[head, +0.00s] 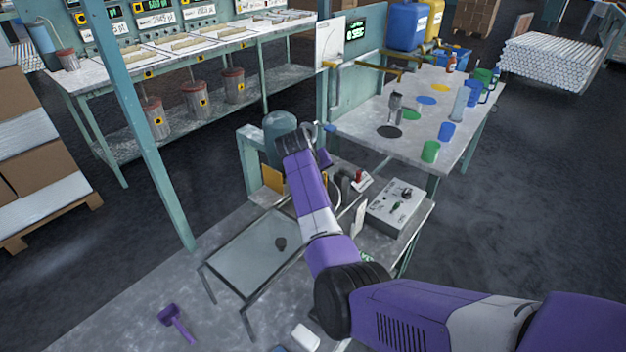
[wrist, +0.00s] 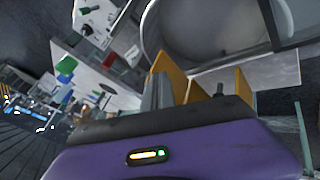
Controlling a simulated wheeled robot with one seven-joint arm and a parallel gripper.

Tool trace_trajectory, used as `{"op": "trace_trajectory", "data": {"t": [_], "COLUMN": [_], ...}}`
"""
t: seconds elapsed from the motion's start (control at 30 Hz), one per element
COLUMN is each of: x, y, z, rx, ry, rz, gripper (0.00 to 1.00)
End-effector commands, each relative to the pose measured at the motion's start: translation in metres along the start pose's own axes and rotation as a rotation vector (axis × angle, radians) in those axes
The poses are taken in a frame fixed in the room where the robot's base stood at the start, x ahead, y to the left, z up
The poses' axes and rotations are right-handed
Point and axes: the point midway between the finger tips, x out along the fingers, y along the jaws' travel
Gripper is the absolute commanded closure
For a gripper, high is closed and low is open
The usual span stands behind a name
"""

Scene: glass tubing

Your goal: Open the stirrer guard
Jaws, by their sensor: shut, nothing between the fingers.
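A clear panel in a thin grey metal frame (head: 255,252), which looks like the stirrer guard, stands tilted at the front left of the bench in the head view. Part of a grey frame (wrist: 290,18) also shows at the top right of the wrist view. A small dark knob (head: 280,243) shows on or through the panel. My gripper's grey fingers (wrist: 158,92) are together and empty in the wrist view. In the head view my wrist is above the back of the guard area and hides the fingers. I cannot tell whether they touch anything.
A grey-green cylinder (head: 280,126) stands behind my wrist. Yellow plates (head: 272,178) stand close below it. A control box (head: 399,207) sits to the right. A table (head: 345,112) with coloured discs and cups stands behind.

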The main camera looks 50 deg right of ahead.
Motion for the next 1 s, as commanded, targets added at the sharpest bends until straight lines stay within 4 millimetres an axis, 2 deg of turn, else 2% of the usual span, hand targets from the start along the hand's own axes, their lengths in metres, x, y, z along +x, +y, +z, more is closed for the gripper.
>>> {"op": "trace_trajectory", "data": {"t": [0.77, 1.0], "x": [0.004, -0.0034], "y": [0.0064, 0.0099], "z": [-0.0001, -0.0037], "rx": [0.0, 0.001], "ry": [-0.001, -0.001], "rz": [0.0, 0.0], "gripper": [1.0, 1.0]}}
